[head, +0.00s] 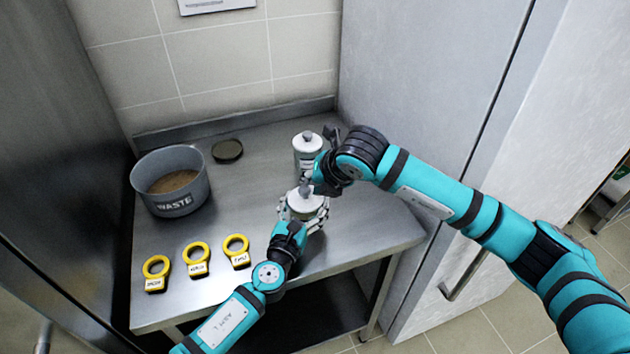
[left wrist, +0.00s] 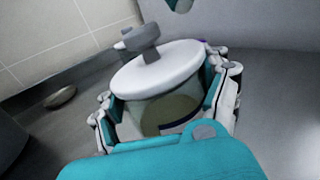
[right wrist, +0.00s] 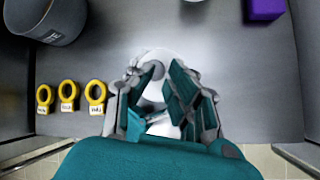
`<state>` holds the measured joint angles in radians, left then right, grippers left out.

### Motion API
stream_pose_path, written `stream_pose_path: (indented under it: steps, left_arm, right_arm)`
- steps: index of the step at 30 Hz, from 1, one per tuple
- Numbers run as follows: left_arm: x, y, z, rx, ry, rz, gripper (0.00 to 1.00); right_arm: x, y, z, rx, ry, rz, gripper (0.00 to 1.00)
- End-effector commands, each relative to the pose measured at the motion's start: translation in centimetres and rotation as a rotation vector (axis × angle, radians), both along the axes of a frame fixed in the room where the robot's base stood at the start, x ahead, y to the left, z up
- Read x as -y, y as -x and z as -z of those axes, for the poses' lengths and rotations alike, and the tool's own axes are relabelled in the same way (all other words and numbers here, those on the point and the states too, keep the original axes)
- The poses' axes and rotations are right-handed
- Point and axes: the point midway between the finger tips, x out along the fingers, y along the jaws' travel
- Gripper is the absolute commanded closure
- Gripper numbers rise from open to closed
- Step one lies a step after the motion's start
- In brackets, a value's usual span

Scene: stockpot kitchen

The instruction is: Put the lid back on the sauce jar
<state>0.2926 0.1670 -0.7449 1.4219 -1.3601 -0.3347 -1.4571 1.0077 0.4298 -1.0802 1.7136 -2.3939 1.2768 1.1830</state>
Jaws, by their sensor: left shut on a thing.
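The sauce jar (left wrist: 165,112) is clear with dark yellowish contents and stands on the steel table. My left gripper (head: 303,212) is shut around its body. The white lid (left wrist: 158,68) with a grey knob (left wrist: 143,40) rests over the jar's mouth; I cannot tell if it is fully seated. The lid also shows in the head view (head: 306,201). My right gripper (right wrist: 158,95) is open just above the lid, its fingers spread and apart from the knob. In the head view the right gripper (head: 318,186) partly hides the lid.
A grey WASTE pot (head: 172,205) stands at the left, with a dark round lid (head: 227,151) behind it. Another white jar (head: 305,155) stands behind the sauce jar. Yellow ring tags (head: 197,258) lie at front left. A purple block (right wrist: 263,9) is nearby. A tall cabinet borders the right.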

Motion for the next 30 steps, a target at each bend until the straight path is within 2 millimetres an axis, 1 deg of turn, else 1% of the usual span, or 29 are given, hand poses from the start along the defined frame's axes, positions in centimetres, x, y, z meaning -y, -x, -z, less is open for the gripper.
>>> stream_pose_path:
  steps: [26,30]
  left_arm:
    - [0.0,0.0,-0.1,0.001,0.000,0.000,0.82]
    - [0.1,0.0,-0.1,0.002,0.001,0.002,0.81]
  right_arm:
    - [-0.8,-1.3,2.2,-0.002,0.001,0.000,0.85]
    - [-0.8,-1.3,2.3,-0.002,0.001,0.000,0.85]
